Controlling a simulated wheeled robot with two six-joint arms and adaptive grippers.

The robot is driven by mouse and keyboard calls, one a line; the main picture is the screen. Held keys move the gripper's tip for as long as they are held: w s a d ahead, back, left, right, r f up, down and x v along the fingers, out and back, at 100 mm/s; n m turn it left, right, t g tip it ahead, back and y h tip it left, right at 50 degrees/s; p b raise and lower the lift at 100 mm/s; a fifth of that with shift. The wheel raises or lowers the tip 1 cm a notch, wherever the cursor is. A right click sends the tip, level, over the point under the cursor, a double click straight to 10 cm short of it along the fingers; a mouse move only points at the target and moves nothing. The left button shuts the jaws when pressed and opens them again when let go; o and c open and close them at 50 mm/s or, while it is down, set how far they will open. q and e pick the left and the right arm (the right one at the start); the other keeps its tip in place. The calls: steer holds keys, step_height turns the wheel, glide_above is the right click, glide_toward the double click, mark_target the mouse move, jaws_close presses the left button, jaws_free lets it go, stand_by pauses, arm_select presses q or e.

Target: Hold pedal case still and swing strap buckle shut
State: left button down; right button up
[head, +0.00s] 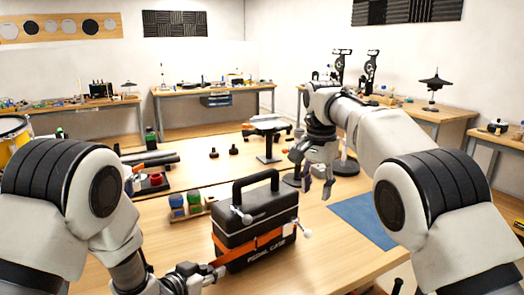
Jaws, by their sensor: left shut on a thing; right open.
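The black pedal case (262,215) stands upright on the wooden table, with its handle up and an orange strap (266,239) across its front. A small pale lever (241,215) shows on the top and another light-tipped part (305,233) sticks out at the right side; which belongs to the buckle is unclear. My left gripper (217,272) is shut at the case's lower left front corner, where an orange strip also shows; its exact contact is partly hidden. My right gripper (318,190) is open and empty, above and right of the case, apart from it.
A small wooden holder with blue and green items (187,203) stands left of the case. A blue mat (364,218) lies to the right. A red-and-black item (152,182) and a small dark stand (268,150) are farther back. The table front right of the case is clear.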

steer(key=n, duration=1.2)
glide_above(309, 230)
step_height(309, 230, down, 5)
steer(key=shift+g, duration=0.3)
step_height(309, 230, down, 6)
steer(key=shift+f, duration=2)
